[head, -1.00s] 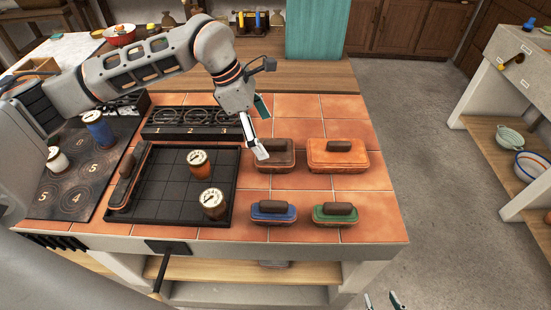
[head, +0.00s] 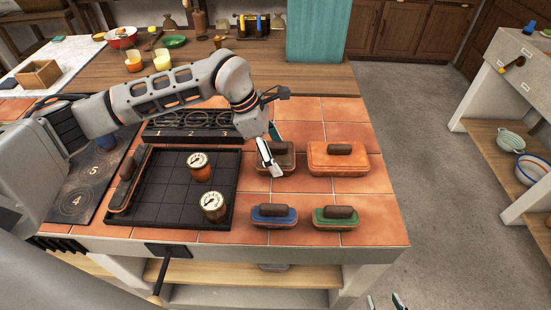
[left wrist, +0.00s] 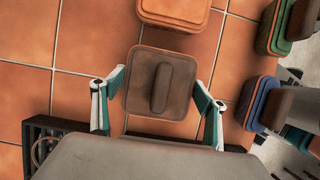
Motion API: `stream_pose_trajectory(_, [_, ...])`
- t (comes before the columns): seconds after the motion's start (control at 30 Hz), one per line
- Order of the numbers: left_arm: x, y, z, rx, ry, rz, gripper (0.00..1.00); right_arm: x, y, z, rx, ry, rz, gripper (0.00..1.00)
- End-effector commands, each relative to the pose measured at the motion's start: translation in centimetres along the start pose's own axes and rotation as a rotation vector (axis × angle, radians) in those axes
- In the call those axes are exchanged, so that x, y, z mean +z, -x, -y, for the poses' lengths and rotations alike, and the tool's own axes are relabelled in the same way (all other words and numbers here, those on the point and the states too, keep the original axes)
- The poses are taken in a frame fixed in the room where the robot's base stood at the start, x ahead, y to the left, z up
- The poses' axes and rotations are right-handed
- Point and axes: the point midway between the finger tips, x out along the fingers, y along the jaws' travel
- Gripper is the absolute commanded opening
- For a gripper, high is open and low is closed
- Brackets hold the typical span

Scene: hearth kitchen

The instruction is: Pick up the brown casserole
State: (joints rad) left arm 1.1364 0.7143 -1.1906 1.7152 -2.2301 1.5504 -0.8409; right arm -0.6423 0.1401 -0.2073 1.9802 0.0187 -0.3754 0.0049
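The brown casserole (head: 287,157), a dark brown lidded dish with a bar handle, sits on the orange tiles right of the burner grate. In the left wrist view the casserole (left wrist: 178,74) is seen from above, centred ahead of the gripper. My left gripper (head: 273,153) is open at the casserole and hides part of it in the head view. In the wrist view the open fingers (left wrist: 160,86) lie on either side of its near part; I cannot tell whether they touch it. My right gripper (head: 384,303) is open and empty at the bottom edge, off the counter.
An orange casserole (head: 340,162) stands right of the brown one. A blue casserole (head: 274,223) and a green casserole (head: 335,224) stand in front. A black grid tray (head: 170,180) with two jars lies left. Bare tiles lie behind the casseroles.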

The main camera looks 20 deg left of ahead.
Motion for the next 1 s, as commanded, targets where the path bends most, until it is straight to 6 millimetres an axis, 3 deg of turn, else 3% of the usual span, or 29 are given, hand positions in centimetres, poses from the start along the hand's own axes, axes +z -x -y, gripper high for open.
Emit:
stream_pose_trajectory(0.07, [0.0,0.0,0.0,0.000,0.000,0.000,0.37,0.0,0.0,0.0,0.000,0.000,0.000,0.40])
stream_pose_trajectory(0.57, [0.6,1.3,-0.1,0.004,-0.002,0.003,0.37,-0.1,0.0,0.0,0.000,0.000,0.000,0.40])
stream_pose_trajectory(0.77, [1.9,4.4,-0.2,0.008,-0.003,0.004,0.37,-0.4,0.1,0.0,0.000,-0.001,-0.003,0.40])
stream_pose_trajectory(1.0, [4.4,10.4,-0.2,0.008,-0.004,0.003,0.37,-0.6,0.2,0.1,-0.002,-0.005,-0.006,0.40])
